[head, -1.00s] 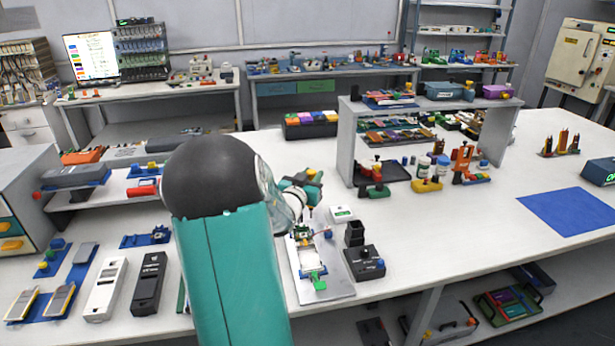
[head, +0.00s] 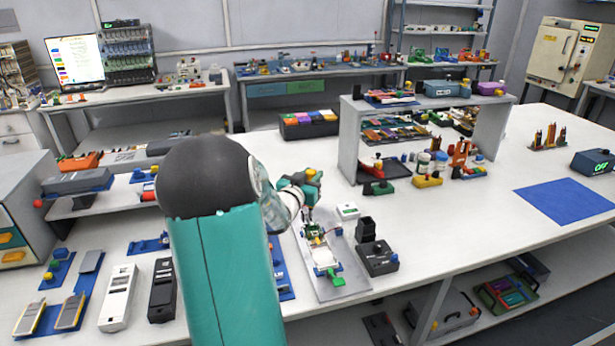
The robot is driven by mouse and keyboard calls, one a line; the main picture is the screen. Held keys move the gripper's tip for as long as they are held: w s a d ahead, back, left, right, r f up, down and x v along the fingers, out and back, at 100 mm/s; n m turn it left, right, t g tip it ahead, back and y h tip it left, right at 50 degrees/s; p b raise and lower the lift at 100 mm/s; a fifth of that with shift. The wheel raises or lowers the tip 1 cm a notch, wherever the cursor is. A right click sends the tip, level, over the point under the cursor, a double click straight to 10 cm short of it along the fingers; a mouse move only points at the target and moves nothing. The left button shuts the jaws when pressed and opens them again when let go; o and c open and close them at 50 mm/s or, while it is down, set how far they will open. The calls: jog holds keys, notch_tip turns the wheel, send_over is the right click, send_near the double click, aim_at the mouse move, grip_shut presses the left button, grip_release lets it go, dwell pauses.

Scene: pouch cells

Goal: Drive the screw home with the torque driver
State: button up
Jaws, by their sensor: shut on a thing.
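My gripper (head: 308,190) shows just right of my teal and black arm, shut on the torque driver (head: 309,208), which is small here and mostly hidden by the gripper. Its lower end is above or at the back end of a light fixture plate (head: 341,286). On that plate sits a small green and yellow assembly (head: 316,232), below the gripper. The screw is too small to make out. I cannot tell whether the driver tip touches it.
A black box with an upright black block (head: 377,258) stands right of the plate, and a small white box (head: 347,210) behind it. Grey and black devices (head: 118,297) lie at left. The bench is clear toward the blue mat (head: 566,206).

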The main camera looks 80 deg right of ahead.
jog(key=shift+w, duration=0.1)
jog(key=shift+f, duration=0.55)
jog(key=shift+w+f, duration=0.15)
jog(key=shift+f, duration=2.45)
jog(key=shift+f, duration=1.05)
dwell(2.4)
